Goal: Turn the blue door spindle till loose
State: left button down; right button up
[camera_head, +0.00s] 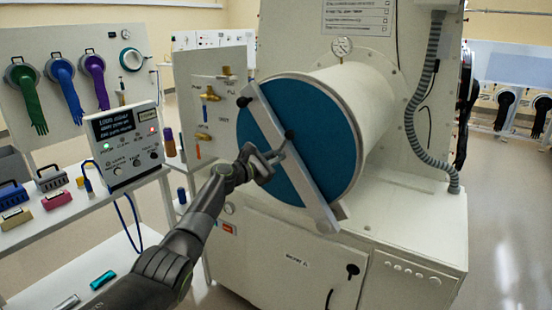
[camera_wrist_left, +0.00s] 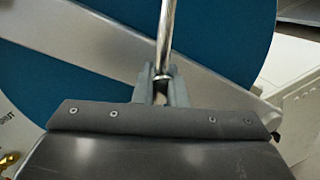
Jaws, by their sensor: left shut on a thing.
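The blue round door (camera_head: 302,148) closes the front end of a big cream cylinder (camera_head: 361,112). A grey bar (camera_head: 304,176) lies diagonally across the door, from upper left to lower right. My left gripper (camera_head: 274,157) is in front of the door, at the bar's middle. In the left wrist view its fingers (camera_wrist_left: 161,88) are closed around a thin shiny metal rod (camera_wrist_left: 167,30), which looks like a spindle handle and runs up past the bar. The fingers hide its lower end. My right gripper is in neither view.
A control box (camera_head: 125,143) with a lit display stands on the white shelf left of my arm. Coloured gloves (camera_head: 62,84) hang on a panel behind it. A grey corrugated hose (camera_head: 424,90) runs down the cabinet's right side. Floor is clear at the right.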

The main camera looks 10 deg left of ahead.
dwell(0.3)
pick_arm(q)
jog(key=c, duration=1.5)
grip_release()
jog(key=shift+c, duration=0.2)
jog(key=v, duration=1.7)
jog(key=shift+s+f, duration=0.15)
jog(key=shift+s, duration=0.05)
jog(key=shift+p, duration=0.3)
